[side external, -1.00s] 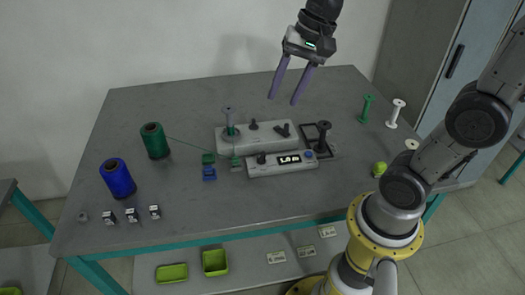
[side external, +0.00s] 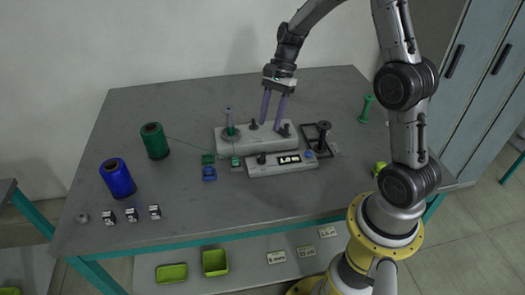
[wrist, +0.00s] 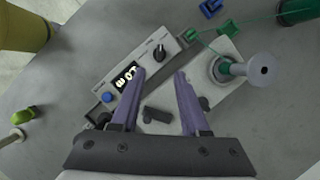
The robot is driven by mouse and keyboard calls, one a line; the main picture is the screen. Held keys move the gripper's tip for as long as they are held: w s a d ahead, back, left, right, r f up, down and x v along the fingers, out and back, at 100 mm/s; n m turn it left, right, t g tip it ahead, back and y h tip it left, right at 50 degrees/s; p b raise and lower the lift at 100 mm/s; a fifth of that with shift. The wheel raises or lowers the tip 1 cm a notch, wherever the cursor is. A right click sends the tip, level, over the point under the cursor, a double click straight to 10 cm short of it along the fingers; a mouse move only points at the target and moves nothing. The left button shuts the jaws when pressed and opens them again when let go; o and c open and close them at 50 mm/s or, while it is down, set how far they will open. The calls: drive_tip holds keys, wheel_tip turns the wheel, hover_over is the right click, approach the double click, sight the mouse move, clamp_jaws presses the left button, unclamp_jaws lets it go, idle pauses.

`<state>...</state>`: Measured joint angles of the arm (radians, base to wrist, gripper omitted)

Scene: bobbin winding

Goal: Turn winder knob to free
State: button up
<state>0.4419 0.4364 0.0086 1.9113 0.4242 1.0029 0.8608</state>
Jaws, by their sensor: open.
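The winder (side external: 235,142) is a pale box on the table, with a spool (side external: 230,122) on its left end. It carries a small upright black knob (side external: 253,124) and a black bar-shaped knob (side external: 284,131) on the right. My gripper (side external: 270,126) is open and points down over the winder, its purple fingers between these two knobs in the side view. In the wrist view my gripper (wrist: 160,75) has the bar-shaped knob (wrist: 157,115) showing between its spread fingers. I cannot tell whether either finger touches it.
A control box (side external: 270,170) with display, black knob and blue button sits in front. A black frame with a dark spool (side external: 322,137) stands right. Green (side external: 154,141) and blue (side external: 117,178) thread spools stand left. Green thread runs to the winder. The table behind is clear.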

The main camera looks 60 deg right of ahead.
sight(262, 154)
drive_tip(key=x, duration=1)
drive_tip(key=shift+f, duration=0.15)
clamp_jaws()
